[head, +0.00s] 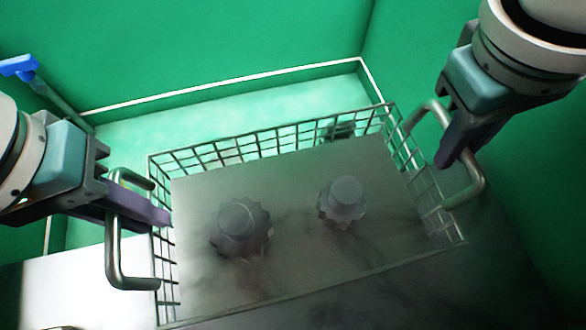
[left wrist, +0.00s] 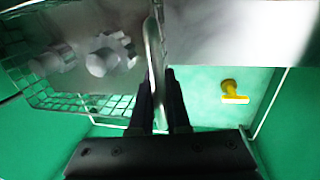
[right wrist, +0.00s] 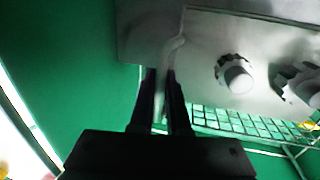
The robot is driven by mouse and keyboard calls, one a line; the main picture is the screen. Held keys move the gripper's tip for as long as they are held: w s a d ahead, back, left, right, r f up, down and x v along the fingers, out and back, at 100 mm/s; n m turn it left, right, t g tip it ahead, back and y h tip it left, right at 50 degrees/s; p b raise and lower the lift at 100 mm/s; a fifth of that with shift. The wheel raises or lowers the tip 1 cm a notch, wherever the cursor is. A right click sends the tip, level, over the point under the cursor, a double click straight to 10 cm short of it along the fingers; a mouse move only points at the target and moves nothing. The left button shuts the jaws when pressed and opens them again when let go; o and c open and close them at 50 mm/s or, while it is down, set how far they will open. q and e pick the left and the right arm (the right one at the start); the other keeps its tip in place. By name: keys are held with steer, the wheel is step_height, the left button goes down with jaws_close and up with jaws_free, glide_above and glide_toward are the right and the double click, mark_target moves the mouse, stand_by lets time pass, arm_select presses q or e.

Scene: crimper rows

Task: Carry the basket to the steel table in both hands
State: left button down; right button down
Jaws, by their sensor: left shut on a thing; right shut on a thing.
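The wire basket (head: 275,140) hangs level-looking between my two grippers in the head view, with a curved metal handle at each end. Its grey inner panel (head: 290,170) carries two dark knobbed pieces, one left (head: 242,228) and one right (head: 343,200). My left gripper (head: 140,208) is shut on the left handle (head: 114,255); the left wrist view shows this handle (left wrist: 154,45) between the fingers. My right gripper (head: 452,155) is shut on the right handle (head: 472,190); it also shows in the right wrist view (right wrist: 173,48). A grey steel surface (head: 75,285) shows at the lower left, partly hidden by the basket.
Green walls (head: 220,40) stand behind and to the right, with a white strip along the floor edge. A blue-headed tool (head: 20,66) leans at the far left. A yellow item (left wrist: 234,93) shows on the green floor.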

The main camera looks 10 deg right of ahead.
steer(key=shift+r+p, duration=2.35)
steer(key=shift+r, duration=0.25)
